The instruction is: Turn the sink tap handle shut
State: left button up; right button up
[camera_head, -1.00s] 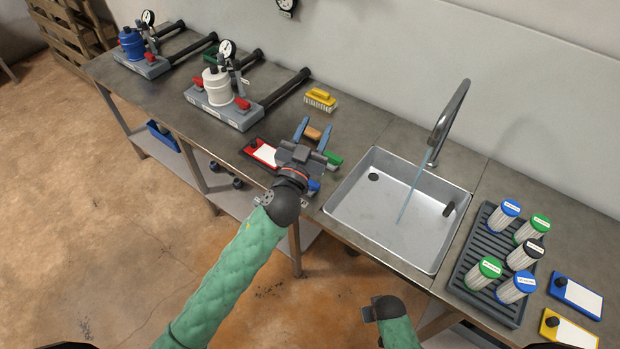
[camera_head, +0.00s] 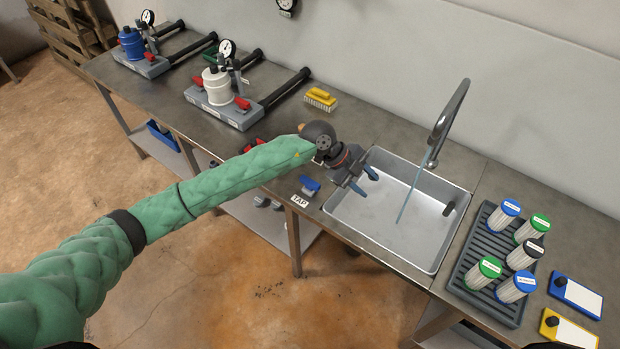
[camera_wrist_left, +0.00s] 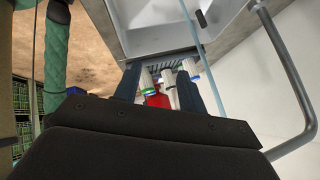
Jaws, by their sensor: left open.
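The sink tap's spout (camera_head: 449,119) arches over the steel sink (camera_head: 425,258), and a thin blue stream of water (camera_head: 409,197) runs from it into the basin. A small blue handle (camera_head: 309,184) sits at the counter's front edge left of the sink, beside a white label reading TAP (camera_head: 299,201). My left gripper (camera_head: 366,181) is open and empty over the sink's left side, to the right of the blue handle and apart from it. In the left wrist view its fingers (camera_wrist_left: 171,92) are spread, with distant filter cartridges between them. My right gripper is out of view.
A dark rack (camera_head: 465,276) with several capped filters stands right of the sink. Blue (camera_head: 577,297) and yellow (camera_head: 569,331) tagged boards lie beyond it. A yellow brush (camera_head: 320,99) and a white-canister manifold (camera_head: 218,88) stand to the left. My left forearm crosses the front edge.

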pick_arm(q)
jog(key=w+a+f+n+t+y, duration=0.1)
jog(key=w+a+f+y, duration=0.2)
jog(key=w+a+y, duration=0.3)
jog(key=n+t+y, duration=0.1)
jog(key=n+y, duration=0.1)
jog(key=y, duration=0.1)
send_over(310, 181)
jog(key=shift+f, duration=0.45)
notch_tip(310, 181, down, 8)
jog(key=p, duration=0.4)
jog(key=shift+r, duration=0.25)
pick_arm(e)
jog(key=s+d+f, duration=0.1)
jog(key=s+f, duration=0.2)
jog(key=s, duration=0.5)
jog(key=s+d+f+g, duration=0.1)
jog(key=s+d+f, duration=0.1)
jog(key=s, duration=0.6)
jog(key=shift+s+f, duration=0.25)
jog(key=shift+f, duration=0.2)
pick_arm(q)
jog(key=shift+c, duration=0.4)
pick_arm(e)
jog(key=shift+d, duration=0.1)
pick_arm(q)
grip_shut()
jog(key=shift+m, duration=0.3)
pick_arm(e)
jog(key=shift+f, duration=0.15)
